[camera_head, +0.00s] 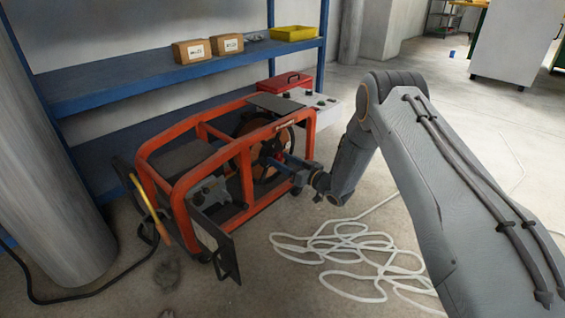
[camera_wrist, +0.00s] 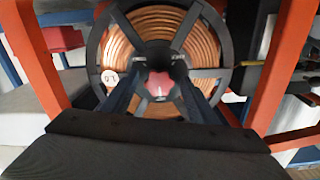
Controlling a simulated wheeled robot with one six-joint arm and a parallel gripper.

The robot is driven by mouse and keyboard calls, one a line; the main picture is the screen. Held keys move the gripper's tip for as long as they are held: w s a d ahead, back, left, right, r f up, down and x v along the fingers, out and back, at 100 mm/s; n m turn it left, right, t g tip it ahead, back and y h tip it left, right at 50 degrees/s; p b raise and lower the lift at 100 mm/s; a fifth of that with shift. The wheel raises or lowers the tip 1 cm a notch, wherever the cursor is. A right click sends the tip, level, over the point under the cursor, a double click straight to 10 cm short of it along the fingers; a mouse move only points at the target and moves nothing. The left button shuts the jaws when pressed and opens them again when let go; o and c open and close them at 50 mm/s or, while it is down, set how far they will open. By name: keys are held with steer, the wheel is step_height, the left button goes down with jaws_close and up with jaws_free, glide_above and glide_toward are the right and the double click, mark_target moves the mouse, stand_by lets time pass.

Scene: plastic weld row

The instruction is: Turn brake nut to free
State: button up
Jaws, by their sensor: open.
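The brake nut is a red lobed knob (camera_wrist: 159,84) at the hub of a copper-coloured wire spool (camera_wrist: 150,22) with dark spokes. The spool (camera_head: 258,167) stands inside the orange frame of a machine in the head view, where the nut is too small to make out clearly. My gripper (camera_wrist: 160,70) is open, and its two dark fingers reach toward the hub with the nut showing between them. I cannot tell whether either finger touches the nut. In the head view my gripper (camera_head: 280,160) reaches into the frame from the right.
The orange tube frame (camera_head: 243,178) surrounds the spool closely. A blue shelf (camera_head: 120,93) with cardboard boxes (camera_head: 192,51) and a yellow bin (camera_head: 293,33) stands behind it. White hose (camera_head: 345,249) lies coiled on the floor at right.

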steer(key=c, duration=1)
steer(key=shift+c, duration=0.2)
